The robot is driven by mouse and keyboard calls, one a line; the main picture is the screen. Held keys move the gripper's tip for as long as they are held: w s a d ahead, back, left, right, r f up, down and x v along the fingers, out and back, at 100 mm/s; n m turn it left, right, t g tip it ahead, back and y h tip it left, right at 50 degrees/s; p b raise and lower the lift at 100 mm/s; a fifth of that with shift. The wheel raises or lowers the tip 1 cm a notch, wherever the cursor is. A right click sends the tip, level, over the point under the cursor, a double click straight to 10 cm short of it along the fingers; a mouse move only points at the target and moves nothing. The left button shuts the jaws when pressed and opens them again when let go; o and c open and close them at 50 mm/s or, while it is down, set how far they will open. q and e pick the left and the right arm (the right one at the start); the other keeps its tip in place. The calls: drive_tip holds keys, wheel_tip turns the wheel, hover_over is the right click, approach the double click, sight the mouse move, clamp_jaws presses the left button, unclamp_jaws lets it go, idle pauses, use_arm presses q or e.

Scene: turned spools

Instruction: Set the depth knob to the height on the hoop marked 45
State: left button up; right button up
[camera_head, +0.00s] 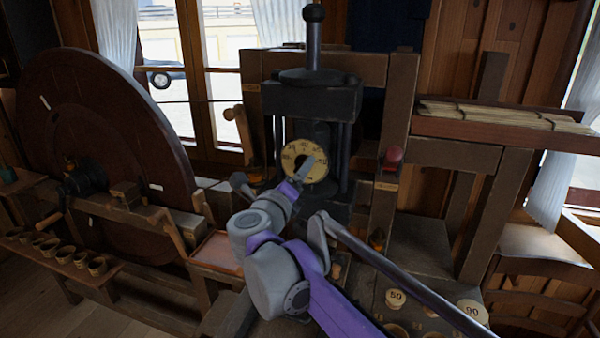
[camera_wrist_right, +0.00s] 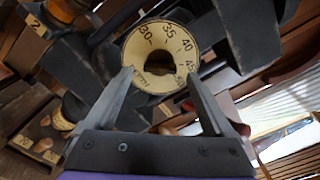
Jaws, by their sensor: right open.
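The hoop, a pale ring with black numbers (camera_head: 289,157), sits on the front of the dark press. In the right wrist view the hoop (camera_wrist_right: 136,50) shows 30, 35, 40 and 45 running clockwise over its top and right side. Its middle is dark; I cannot make out the depth knob or any pointer clearly there. My right gripper (camera_head: 314,163) is in front of the hoop and hides part of it. In the wrist view the right gripper (camera_wrist_right: 159,75) is open, its fingers apart at the hoop's lower left and lower right. My left gripper is not in view.
The black press (camera_head: 312,100) rises behind the hoop. A red ball-shaped knob (camera_head: 393,155) is on the post to its right. A large dark wheel (camera_head: 100,130) stands at left. Spools marked 50 (camera_head: 396,298) and 90 (camera_head: 472,310) stand at lower right.

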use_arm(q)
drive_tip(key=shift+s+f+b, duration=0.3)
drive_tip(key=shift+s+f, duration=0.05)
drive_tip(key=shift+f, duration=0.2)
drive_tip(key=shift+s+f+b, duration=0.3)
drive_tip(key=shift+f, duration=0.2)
use_arm(e)
drive_tip(key=v, duration=0.8)
drive_tip(key=shift+s, duration=0.2)
drive_tip(key=s+d+f+n+g+y, duration=0.2)
drive_tip(key=s+d+f+n+g, duration=0.1)
drive_tip(key=s+d+f+n, duration=0.4)
drive_tip(key=s+d+f+n+g+y, duration=0.1)
drive_tip(key=s+d+f+n+g, duration=0.3)
drive_tip(key=s+f+n, duration=0.6)
drive_tip(key=s+d+f+n+g+y, duration=0.2)
drive_tip(key=s+d+f+n, duration=0.7)
drive_tip(key=f, duration=1)
drive_tip(key=n+g, duration=0.2)
drive_tip(key=n, duration=0.1)
drive_tip(key=shift+d+n+y, duration=0.3)
drive_tip(key=shift+s, duration=0.1)
